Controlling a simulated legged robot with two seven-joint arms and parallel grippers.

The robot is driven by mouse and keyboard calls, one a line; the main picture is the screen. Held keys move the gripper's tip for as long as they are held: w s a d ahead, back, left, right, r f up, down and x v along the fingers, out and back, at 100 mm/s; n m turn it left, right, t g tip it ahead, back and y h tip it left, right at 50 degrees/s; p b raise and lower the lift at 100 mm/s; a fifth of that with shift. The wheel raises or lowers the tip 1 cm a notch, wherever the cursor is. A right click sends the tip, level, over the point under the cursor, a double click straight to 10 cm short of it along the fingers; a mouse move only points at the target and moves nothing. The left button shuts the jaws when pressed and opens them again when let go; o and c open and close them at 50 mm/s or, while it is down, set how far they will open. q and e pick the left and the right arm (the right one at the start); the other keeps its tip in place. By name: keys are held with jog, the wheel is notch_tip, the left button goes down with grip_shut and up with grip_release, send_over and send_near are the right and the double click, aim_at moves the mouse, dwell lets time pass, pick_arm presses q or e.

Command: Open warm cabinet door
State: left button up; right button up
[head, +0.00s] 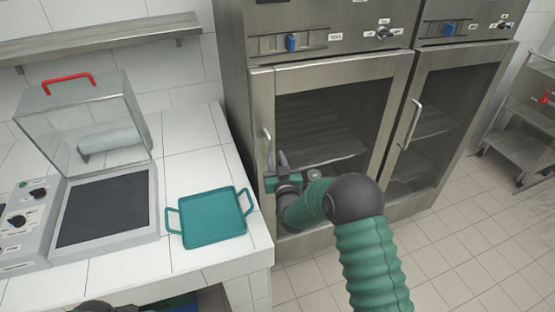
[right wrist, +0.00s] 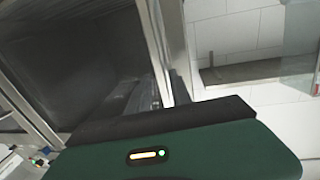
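The warm cabinet (head: 237,60) stands at the back, with two glass-windowed metal doors side by side. Its left door (head: 395,95) looks closed against the frame and has a vertical bar handle (head: 266,138) at its left edge. My right gripper (head: 277,162) is at this handle's lower part, fingers pointing up toward it. In the right wrist view my fingers (right wrist: 162,92) are close together beside the door's metal edge (right wrist: 155,40). Whether they close around the handle is hidden. A dark part at the head view's bottom left may be my left arm; its gripper is not seen.
A white tiled counter (head: 110,270) stands left of the cabinet, holding a teal tray (head: 213,218) and a grill with a clear lid (head: 90,120). The right door has its own handle (head: 411,124). A metal cart (head: 520,155) stands far right. The floor before the cabinet is clear.

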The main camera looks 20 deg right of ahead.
jog(key=shift+w+a+r, duration=0.15)
jog(key=shift+a+r, duration=0.05)
jog(key=shift+r, duration=0.15)
pick_arm(q)
jog(key=shift+w+f+b, duration=0.35)
jog(key=shift+f, duration=0.1)
pick_arm(e)
jog(key=s+a+f, duration=0.1)
jog(key=s+a, duration=0.2)
jog(key=s, duration=1.5)
jog(key=shift+s, duration=0.35)
jog(key=shift+a+f, duration=0.1)
pick_arm(q)
jog(key=shift+f, duration=0.2)
